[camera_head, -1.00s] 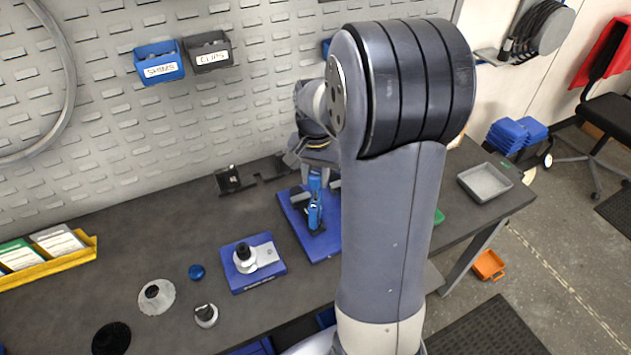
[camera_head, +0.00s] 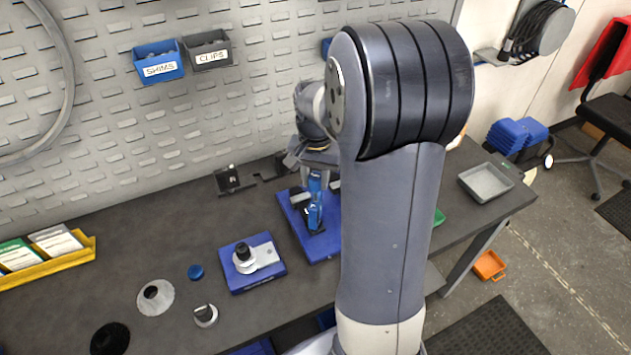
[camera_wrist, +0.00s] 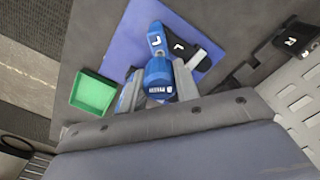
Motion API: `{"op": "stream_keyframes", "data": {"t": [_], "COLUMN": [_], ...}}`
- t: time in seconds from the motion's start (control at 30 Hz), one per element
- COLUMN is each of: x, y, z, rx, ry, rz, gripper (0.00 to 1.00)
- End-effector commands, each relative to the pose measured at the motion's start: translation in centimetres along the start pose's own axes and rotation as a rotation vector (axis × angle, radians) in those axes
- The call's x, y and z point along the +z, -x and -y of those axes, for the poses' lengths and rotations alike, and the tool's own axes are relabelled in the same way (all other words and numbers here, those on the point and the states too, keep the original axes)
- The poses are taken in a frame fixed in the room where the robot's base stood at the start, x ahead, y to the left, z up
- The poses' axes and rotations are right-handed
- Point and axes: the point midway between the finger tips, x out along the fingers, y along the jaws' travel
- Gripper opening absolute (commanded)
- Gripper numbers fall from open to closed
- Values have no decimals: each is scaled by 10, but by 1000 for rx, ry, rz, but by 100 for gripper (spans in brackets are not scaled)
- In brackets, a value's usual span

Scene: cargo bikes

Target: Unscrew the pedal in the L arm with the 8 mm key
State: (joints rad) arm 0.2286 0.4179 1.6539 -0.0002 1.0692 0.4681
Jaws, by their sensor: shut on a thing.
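A blue tool with a white label (camera_wrist: 160,82), seemingly the key, is clasped between the two grey fingers of my gripper (camera_wrist: 158,88). The label is too small to read surely. In the head view my gripper (camera_head: 316,174) is above the blue base plate (camera_head: 325,245), with the blue tool upright in it. A black arm marked L (camera_wrist: 180,48) lies on the plate just beyond the tool. A blue piece with a white mark (camera_wrist: 155,38), possibly the pedal, is beside that arm. I cannot tell whether the key's tip sits in the pedal.
A black part marked R (camera_wrist: 291,42) lies by the pegboard wall. A green tray (camera_wrist: 93,94) is on the other side. A second blue plate with a fixture (camera_head: 270,277), a blue cap (camera_head: 196,272) and a grey tray (camera_head: 486,183) are on the bench.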

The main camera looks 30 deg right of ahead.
Motion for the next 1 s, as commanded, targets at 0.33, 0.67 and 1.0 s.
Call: {"op": "stream_keyframes", "data": {"t": [0.33, 0.67, 1.0], "x": [0, 0, 0], "y": [0, -1, -2], "z": [0, 0, 0], "rx": [0, 1, 2], "ry": [0, -16, -366], "rz": [1, 1, 2], "gripper": [0, 0, 0]}}
